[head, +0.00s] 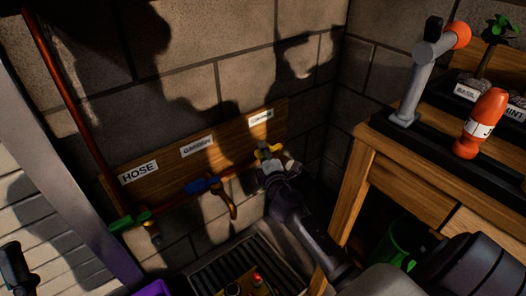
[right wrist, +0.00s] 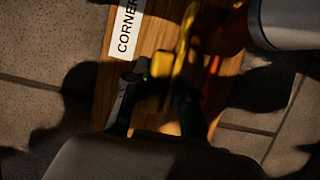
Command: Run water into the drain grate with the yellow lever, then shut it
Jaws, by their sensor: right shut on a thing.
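The yellow lever (head: 265,149) is at the right end of the pipe, below the right-hand label on the wooden board. My right gripper (head: 270,167) is shut on it. In the right wrist view the yellow lever (right wrist: 162,65) shows between the fingers of my right gripper (right wrist: 155,100), in deep shadow. The drain grate (head: 210,276) lies on the floor below the pipe. No water can be made out. A dark part at the lower left edge looks like my left gripper (head: 14,268); its fingers are unclear.
A green valve (head: 130,221) and a blue valve (head: 202,185) sit further left on the pipe. A small box with a red knob (head: 257,277) is by the grate. A wooden bench (head: 370,160) with an orange bottle (head: 481,123) stands right, near my right arm.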

